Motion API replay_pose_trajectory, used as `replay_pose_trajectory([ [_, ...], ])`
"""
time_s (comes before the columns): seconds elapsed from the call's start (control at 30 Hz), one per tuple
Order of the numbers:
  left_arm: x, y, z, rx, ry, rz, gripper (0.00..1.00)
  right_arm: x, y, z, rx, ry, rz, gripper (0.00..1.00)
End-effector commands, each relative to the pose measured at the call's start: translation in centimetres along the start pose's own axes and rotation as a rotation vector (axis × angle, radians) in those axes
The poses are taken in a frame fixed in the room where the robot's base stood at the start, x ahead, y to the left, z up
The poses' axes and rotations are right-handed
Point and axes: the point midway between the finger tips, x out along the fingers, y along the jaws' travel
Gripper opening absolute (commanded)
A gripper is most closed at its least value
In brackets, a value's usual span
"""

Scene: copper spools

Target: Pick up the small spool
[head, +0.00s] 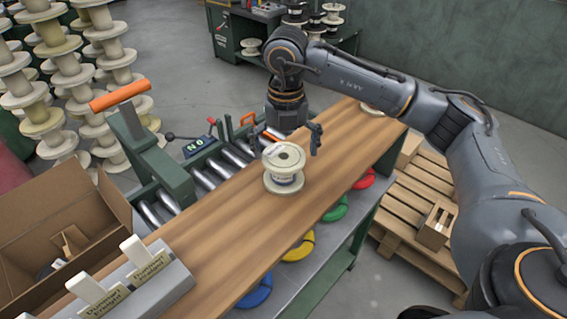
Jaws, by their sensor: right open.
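A pale cream spool (283,181) with a dark centre hole and a label on its core stands upright on the wooden bench top (233,225), near the middle of the view. My right gripper (293,139) points down just behind this spool, with its fingers spread and nothing seen between them. I cannot tell whether it touches the spool. Another pale spool (370,109) stands farther along the bench, partly hidden by my right arm, so their sizes are hard to compare. My left gripper is not in view.
A roller conveyor with a green frame (175,178) runs along the bench's left side. An open cardboard box (60,215) and a grey holder with labelled tags (150,290) are at lower left. Coloured rings lie on a shelf below. A wooden pallet (402,215) is at right.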

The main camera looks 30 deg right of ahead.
Motion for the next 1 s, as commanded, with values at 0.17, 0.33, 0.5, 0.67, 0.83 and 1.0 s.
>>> replay_pose_trajectory([
  [0.17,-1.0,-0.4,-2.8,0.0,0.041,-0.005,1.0,0.9,0.0,0.0,-0.001,0.002,-0.001,1.0],
  [0.33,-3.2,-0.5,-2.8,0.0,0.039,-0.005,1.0,3.0,0.3,-0.1,-0.002,0.004,-0.002,1.0],
  [0.5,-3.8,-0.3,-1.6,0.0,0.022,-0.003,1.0,5.3,0.3,-0.1,0.0,0.002,-0.001,1.0],
  [0.67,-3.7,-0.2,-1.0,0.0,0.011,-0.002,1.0,5.8,0.4,0.0,-0.001,0.0,0.002,1.0],
  [0.83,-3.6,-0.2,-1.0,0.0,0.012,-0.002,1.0,5.7,0.4,0.0,-0.001,0.0,0.001,0.88],
  [1.0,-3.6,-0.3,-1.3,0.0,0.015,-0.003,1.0,5.7,0.4,0.0,-0.001,0.0,0.001,0.53],
])
